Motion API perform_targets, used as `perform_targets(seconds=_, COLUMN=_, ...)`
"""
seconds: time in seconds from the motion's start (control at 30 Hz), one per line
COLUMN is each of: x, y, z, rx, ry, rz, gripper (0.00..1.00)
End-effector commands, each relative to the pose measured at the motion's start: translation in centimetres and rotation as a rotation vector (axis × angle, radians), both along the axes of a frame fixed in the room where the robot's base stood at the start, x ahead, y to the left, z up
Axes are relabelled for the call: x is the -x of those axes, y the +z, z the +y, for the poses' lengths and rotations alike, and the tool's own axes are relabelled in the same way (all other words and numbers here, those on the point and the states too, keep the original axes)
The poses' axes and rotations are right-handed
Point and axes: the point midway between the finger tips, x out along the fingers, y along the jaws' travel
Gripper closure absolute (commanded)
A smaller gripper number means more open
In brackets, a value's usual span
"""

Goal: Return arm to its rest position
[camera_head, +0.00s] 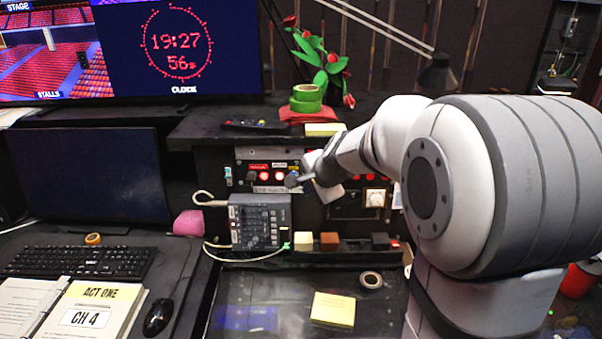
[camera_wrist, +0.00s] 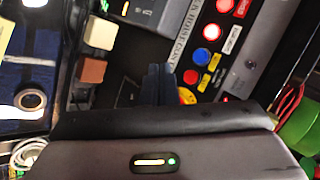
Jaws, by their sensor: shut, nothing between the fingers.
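My gripper (camera_head: 293,181) is in front of the cue panel below the dark shelf, its fingers close to the row of buttons. In the wrist view the dark fingers (camera_wrist: 158,82) are together, with nothing seen between them. Lit red buttons (camera_head: 274,177) show beside the gripper in the head view. I cannot tell whether the fingertips touch the panel. My arm reaches in from the right and hides part of the panel.
A grey control box (camera_head: 260,222) with cables stands left of the gripper. Small blocks (camera_head: 329,241) line the ledge below. A yellow note pad (camera_head: 333,309) and a tape roll (camera_head: 371,280) lie on the desk. Green tape (camera_head: 306,98) and a plant (camera_head: 322,58) stand on the shelf.

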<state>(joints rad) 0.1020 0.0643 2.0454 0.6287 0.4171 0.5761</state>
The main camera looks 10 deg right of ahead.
Motion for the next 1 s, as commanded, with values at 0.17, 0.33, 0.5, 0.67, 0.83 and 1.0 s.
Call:
perform_targets(seconds=0.17, x=3.6, y=0.6, z=1.1, rx=0.090, ry=0.132, rz=0.019, gripper=1.00)
perform_targets(seconds=0.33, x=12.5, y=0.5, z=2.4, rx=0.308, ry=0.446, rz=0.080, gripper=1.00)
perform_targets(seconds=0.5, x=21.4, y=-0.8, z=2.0, rx=0.532, ry=0.757, rz=0.163, gripper=1.00)
perform_targets(seconds=0.67, x=26.8, y=-2.0, z=1.0, rx=0.667, ry=0.946, rz=0.231, gripper=1.00)
perform_targets(seconds=0.83, x=28.9, y=-2.6, z=0.4, rx=0.720, ry=1.022, rz=0.264, gripper=1.00)
perform_targets(seconds=1.0, x=29.0, y=-2.6, z=0.3, rx=0.723, ry=1.025, rz=0.265, gripper=1.00)
